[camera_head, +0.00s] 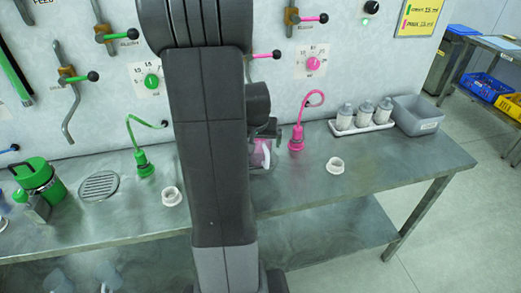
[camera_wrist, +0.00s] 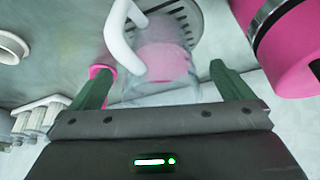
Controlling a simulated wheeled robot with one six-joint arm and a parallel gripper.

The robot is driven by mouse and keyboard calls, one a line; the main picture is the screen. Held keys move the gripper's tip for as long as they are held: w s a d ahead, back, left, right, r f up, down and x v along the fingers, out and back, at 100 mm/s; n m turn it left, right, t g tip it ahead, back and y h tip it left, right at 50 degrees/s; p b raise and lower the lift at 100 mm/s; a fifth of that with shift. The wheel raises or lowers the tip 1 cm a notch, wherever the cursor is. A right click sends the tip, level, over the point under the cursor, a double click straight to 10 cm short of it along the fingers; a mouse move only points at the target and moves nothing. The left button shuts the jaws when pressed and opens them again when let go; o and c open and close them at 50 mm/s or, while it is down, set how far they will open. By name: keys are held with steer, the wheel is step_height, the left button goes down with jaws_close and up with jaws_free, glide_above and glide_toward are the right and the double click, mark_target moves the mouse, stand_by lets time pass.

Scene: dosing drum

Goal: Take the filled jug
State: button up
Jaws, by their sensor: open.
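The jug (camera_wrist: 165,70) is clear with pink liquid inside and has a white handle (camera_wrist: 122,38). In the wrist view it stands between and just beyond the two green fingertips of my gripper (camera_wrist: 162,82), over or beside a slotted drain. The fingers are apart, and I see no clear contact with the jug. In the head view my arm hides most of the jug; its pink part (camera_head: 262,155) shows just below my gripper (camera_head: 268,132).
A large pink canister (camera_wrist: 285,50) is close on the right in the wrist view. A pink hose fitting (camera_head: 296,138) stands right of the jug. A white ring (camera_head: 335,165), white bottles (camera_head: 364,115) and a grey bin (camera_head: 415,115) are further right on the metal bench (camera_head: 400,165).

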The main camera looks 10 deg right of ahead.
steer(key=shift+x, duration=2.3)
steer(key=shift+c, duration=0.2)
steer(key=c, duration=1.4)
steer(key=shift+r, duration=0.1)
